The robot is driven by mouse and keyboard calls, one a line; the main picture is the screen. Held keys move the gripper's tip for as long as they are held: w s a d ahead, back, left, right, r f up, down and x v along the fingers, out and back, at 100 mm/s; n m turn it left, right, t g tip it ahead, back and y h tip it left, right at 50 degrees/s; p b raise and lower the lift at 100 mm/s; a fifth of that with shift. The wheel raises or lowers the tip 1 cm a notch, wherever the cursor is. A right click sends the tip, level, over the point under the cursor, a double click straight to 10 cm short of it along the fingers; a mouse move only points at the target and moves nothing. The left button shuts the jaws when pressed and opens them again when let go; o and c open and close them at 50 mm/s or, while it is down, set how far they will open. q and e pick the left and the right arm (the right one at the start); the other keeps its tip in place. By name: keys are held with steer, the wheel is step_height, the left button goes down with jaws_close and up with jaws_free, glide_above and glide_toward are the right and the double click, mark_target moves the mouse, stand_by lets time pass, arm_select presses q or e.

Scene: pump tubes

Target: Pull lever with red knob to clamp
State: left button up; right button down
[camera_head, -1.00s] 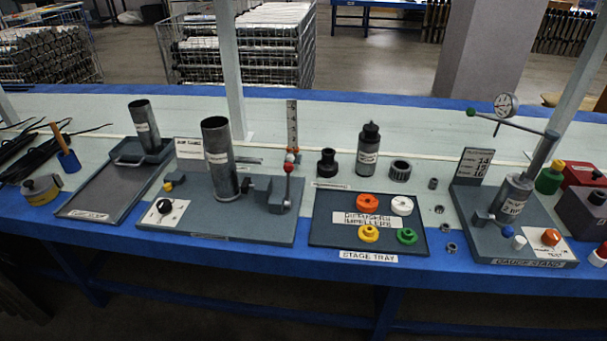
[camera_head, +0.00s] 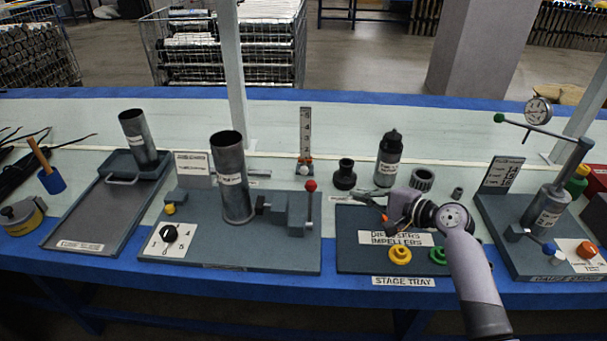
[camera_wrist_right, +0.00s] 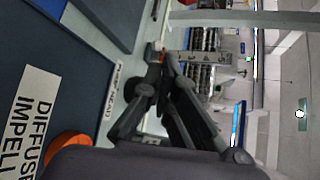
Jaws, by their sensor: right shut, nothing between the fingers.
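The lever's red knob (camera_head: 310,186) tops a thin upright rod (camera_head: 309,207) at the right end of a grey clamp fixture (camera_head: 285,255). The fixture holds a tall grey tube (camera_head: 230,175) upright, with a clamp block (camera_head: 288,212) between tube and lever. My right gripper (camera_head: 370,201) is over the stage tray, right of the knob and apart from it, pointing left. In the right wrist view its dark fingers (camera_wrist_right: 161,80) are shut and empty. A small red-orange spot shows near their tips there; I cannot tell what it is. My left gripper is not in view.
My right arm covers part of the stage tray (camera_head: 350,262), where yellow (camera_head: 400,255) and green (camera_head: 438,256) rings show. A numbered scale (camera_head: 305,135) stands behind the lever. A black bottle (camera_head: 389,160) stands behind the gripper. A gauge stand (camera_head: 490,205) is at the right.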

mark_target(310, 202)
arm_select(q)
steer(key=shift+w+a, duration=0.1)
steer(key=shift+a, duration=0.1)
arm_select(e)
steer(key=shift+w+d+r, duration=0.1)
steer(key=shift+w+r, duration=0.1)
steer(key=shift+r, duration=0.15)
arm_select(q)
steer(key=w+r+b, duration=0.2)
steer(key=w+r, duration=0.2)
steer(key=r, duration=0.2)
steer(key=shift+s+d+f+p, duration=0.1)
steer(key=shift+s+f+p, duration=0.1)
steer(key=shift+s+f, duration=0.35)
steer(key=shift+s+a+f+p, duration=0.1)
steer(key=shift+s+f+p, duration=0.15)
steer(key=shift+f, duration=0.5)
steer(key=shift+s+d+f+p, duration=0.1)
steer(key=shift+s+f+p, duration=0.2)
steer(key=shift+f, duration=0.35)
arm_select(e)
steer(key=w+a+f, duration=0.1)
steer(key=w+a, duration=0.2)
steer(key=a, duration=0.6)
steer(key=shift+f, duration=0.2)
